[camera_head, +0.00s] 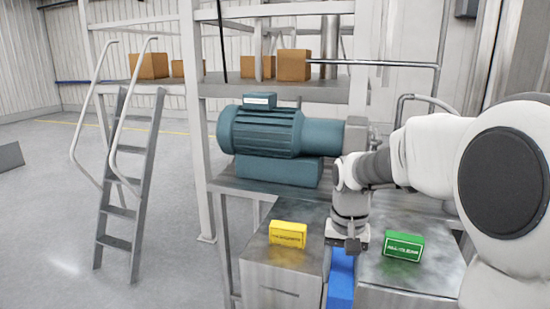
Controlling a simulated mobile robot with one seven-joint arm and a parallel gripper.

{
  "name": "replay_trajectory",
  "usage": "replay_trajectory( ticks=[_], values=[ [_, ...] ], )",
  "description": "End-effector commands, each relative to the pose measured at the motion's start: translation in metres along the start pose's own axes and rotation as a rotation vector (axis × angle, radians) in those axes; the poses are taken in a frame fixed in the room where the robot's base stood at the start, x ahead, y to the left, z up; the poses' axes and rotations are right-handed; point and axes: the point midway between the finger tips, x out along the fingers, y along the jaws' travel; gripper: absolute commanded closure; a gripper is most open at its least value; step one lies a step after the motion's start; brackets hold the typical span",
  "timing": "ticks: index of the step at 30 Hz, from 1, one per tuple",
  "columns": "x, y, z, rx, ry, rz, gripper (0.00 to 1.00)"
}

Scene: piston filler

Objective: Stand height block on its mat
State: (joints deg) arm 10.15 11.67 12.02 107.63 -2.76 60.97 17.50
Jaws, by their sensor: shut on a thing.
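My gripper (347,243) points down near the inner edges of two metal-topped stands. A blue surface (341,283) shows directly below the gripper, in the gap between the stands. I cannot tell whether it is part of the held thing or something lower. No mat can be made out clearly.
A yellow labelled block (288,234) sits on the left stand (283,268), and a green labelled block (403,246) on the right stand (435,278). A teal motor (262,131) is behind. A ladder (128,180) stands left; cardboard boxes (294,65) sit on a shelf.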

Motion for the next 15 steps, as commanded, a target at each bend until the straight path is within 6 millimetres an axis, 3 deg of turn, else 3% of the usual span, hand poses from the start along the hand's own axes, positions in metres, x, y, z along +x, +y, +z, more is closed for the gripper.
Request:
replay_trajectory(
  ticks=[4, 5, 15],
  values=[
    [0.0, 0.0, 0.0, 0.0, 0.001, 0.0, 1.0],
    [0.008, 0.0, -0.001, -0.008, -0.005, 0.002, 1.0],
    [0.136, 0.004, -0.003, -0.189, -0.009, 0.007, 1.0]
  ],
)
